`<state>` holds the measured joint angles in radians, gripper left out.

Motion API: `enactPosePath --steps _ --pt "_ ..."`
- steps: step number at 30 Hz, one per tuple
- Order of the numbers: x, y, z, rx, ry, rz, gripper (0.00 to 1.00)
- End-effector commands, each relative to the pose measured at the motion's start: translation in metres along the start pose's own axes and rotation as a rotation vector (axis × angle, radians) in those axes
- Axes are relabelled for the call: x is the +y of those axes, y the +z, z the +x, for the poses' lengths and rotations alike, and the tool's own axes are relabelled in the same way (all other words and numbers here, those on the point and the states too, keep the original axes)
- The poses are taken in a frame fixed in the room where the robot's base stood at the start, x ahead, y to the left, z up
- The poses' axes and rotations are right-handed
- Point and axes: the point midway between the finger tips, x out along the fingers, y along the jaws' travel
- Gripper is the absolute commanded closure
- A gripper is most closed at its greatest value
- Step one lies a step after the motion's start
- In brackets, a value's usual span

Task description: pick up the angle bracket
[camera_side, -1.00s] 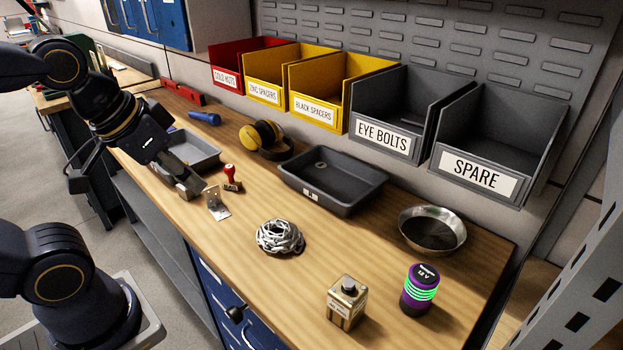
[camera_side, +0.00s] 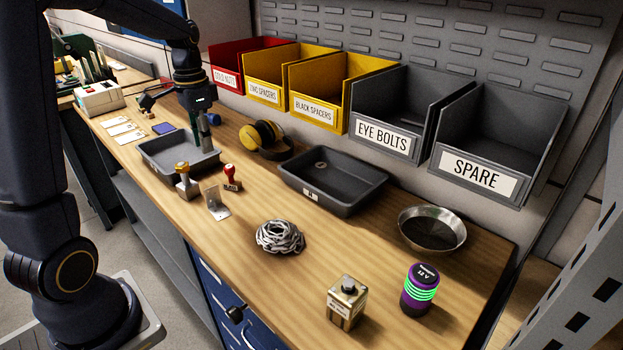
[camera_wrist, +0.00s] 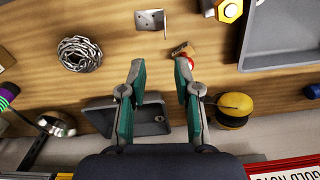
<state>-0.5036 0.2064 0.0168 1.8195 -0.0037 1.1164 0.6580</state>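The angle bracket (camera_side: 217,206) is a small silver metal piece standing on the wooden bench, one plate upright and one flat. In the wrist view the bracket (camera_wrist: 150,19) shows at the top edge with holes in its plate, ahead of the fingertips. My gripper (camera_side: 204,148) points down above the back right part of a grey tray, apart from the bracket and farther from the side camera. In the wrist view my gripper (camera_wrist: 160,65) has its two green-padded fingers spread with nothing between them.
A red-handled stamp (camera_side: 231,178) and a yellow-topped metal piece (camera_side: 187,181) stand close to the bracket. The grey tray (camera_side: 155,160), yellow ear defenders (camera_side: 262,137), dark tray (camera_side: 340,203) and chain coil (camera_side: 280,237) surround this area. Labelled bins line the back.

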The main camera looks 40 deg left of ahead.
Motion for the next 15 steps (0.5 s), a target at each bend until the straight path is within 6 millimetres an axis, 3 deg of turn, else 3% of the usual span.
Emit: enactPosePath --steps 15 --pt "-0.002 0.002 0.102 -0.003 0.002 -0.008 0.68"
